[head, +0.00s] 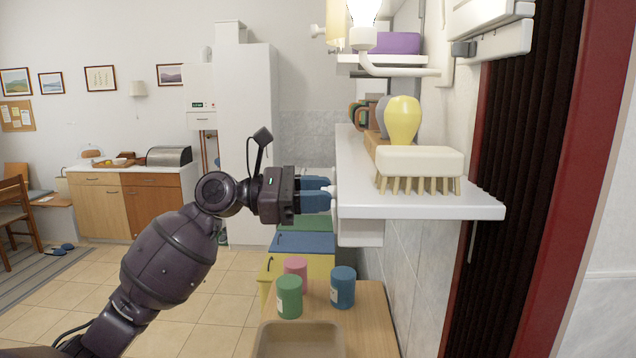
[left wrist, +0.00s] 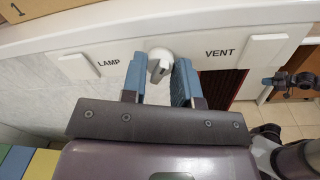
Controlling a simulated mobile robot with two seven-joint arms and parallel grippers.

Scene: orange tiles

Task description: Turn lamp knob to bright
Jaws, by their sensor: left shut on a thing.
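A small light-grey lamp knob (left wrist: 160,62) sits on the white panel under the shelf, between the words LAMP and VENT, in the left wrist view. My left gripper (head: 331,193) is at the shelf's left edge in the head view. Its blue fingers (left wrist: 160,78) stand on both sides of the knob and are shut on it. The fingers hide most of the knob in the head view. A lamp bulb (head: 362,10) glows white at the top of the head view. A dark part with a bluish tip at the right of the left wrist view may be my right gripper (left wrist: 272,82).
A white shelf (head: 420,203) holds a cream brush (head: 420,162) and a yellow vase-like object (head: 402,122). White plates flank the knob (left wrist: 78,66) (left wrist: 270,50). Below are a wooden surface (head: 365,320), coloured canisters (head: 289,297) and a tan tray (head: 298,326).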

